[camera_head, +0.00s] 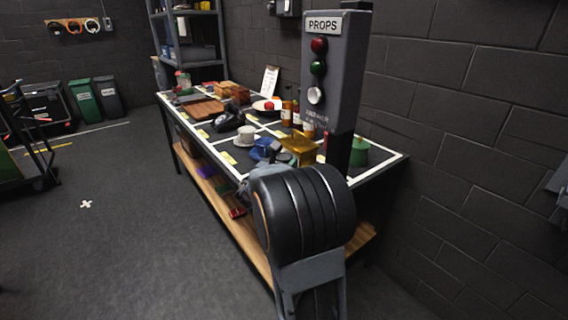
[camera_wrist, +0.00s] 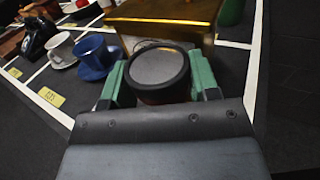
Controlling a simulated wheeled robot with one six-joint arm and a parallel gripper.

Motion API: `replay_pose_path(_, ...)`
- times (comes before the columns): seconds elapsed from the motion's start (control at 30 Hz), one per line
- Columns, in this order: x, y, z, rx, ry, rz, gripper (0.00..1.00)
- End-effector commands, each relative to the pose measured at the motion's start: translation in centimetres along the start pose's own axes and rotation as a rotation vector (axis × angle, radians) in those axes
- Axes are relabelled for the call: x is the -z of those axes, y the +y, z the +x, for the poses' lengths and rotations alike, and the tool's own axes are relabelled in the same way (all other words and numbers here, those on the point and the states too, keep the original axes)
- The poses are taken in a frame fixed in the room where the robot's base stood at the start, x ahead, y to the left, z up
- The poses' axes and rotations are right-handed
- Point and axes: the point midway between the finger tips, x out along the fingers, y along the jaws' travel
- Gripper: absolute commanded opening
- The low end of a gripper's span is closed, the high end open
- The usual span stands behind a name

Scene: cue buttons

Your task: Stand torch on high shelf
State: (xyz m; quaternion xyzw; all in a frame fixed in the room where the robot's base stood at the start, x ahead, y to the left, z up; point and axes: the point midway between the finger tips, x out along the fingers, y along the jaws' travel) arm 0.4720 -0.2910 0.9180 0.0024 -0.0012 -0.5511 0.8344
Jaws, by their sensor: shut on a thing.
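In the wrist view, my gripper (camera_wrist: 160,84) has its green fingers closed on either side of a round dark thing with a grey disc face and black rim, which looks like the torch (camera_wrist: 159,67) seen end-on. It is at the table's near end, in front of a gold-topped box (camera_wrist: 165,12). I cannot tell whether it touches the table. In the head view, my arm hides most of the gripper and the torch. A dark metal shelf rack (camera_head: 196,53) stands beyond the table's far end.
The prop table (camera_head: 222,158) holds a blue cup (camera_head: 262,149), a white cup (camera_head: 246,133), a black telephone (camera_head: 228,117), bottles and a green pot (camera_head: 359,152). A PROPS signal post (camera_head: 333,75) rises at its right side.

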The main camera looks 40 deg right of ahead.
Motion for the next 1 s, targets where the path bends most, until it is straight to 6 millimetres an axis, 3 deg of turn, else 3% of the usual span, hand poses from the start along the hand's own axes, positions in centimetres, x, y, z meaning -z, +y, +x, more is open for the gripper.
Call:
replay_pose_path(0.2, 0.5, 0.0, 0.0, 0.000, -0.001, 0.001, 0.24)
replay_pose_path(0.23, 0.4, 0.0, 0.0, 0.000, 0.000, 0.000, 0.58)
replay_pose_path(0.47, 0.3, 0.0, 0.0, 0.000, 0.000, 0.000, 0.80)
replay_pose_path(0.8, -0.4, 0.0, 0.0, 0.000, 0.000, 0.000, 0.80)
replay_pose_path(1.0, -0.1, 0.1, -3.5, -0.004, 0.000, -0.001, 0.80)
